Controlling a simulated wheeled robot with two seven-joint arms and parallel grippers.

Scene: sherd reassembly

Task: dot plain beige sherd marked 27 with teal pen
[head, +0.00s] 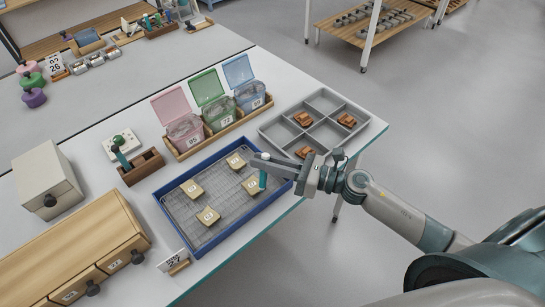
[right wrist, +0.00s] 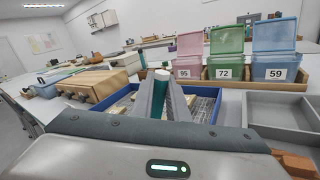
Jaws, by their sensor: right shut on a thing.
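Several plain beige sherds lie apart in the blue-rimmed tray: a left one (head: 192,189), a far one (head: 236,162), a near one (head: 208,216) and a right one (head: 251,187). Each has a pale label; the numbers are too small to read, so I cannot tell which is 27. My right gripper (head: 263,163) reaches in over the tray's right side, shut on the teal pen (head: 263,180). The pen is upright, its lower end close beside the right sherd; I cannot tell if they touch. My left gripper is not in view.
The blue tray (head: 168,218) has a wire mesh floor. Pink, green and blue lidded bins (head: 222,113) stand behind it, a grey divided tray (head: 270,130) with brown pieces at right.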

